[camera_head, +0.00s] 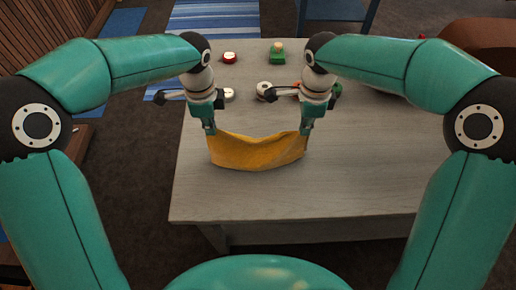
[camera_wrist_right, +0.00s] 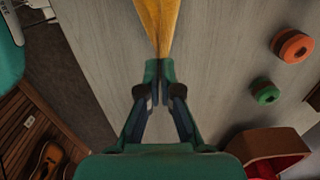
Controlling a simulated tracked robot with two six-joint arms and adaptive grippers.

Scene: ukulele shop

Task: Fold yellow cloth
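The yellow cloth (camera_head: 256,153) hangs between my two grippers above the grey table, its upper edge sagging in the middle. My left gripper (camera_head: 210,130) is at the cloth's upper left corner and appears shut on it. My right gripper (camera_head: 304,130) is at the upper right corner. In the right wrist view the fingertips of my right gripper (camera_wrist_right: 164,72) are closed together on the cloth (camera_wrist_right: 159,22), which stretches away from them as a narrow band. Whether the cloth's lower edge touches the table cannot be told.
The grey table (camera_head: 320,205) is clear in front and at the right. Behind the grippers stand a red-and-white item (camera_head: 230,57), a green item with a yellowish top (camera_head: 277,50) and other small round items. An orange roll (camera_wrist_right: 292,46) and a green roll (camera_wrist_right: 265,92) show in the wrist view.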

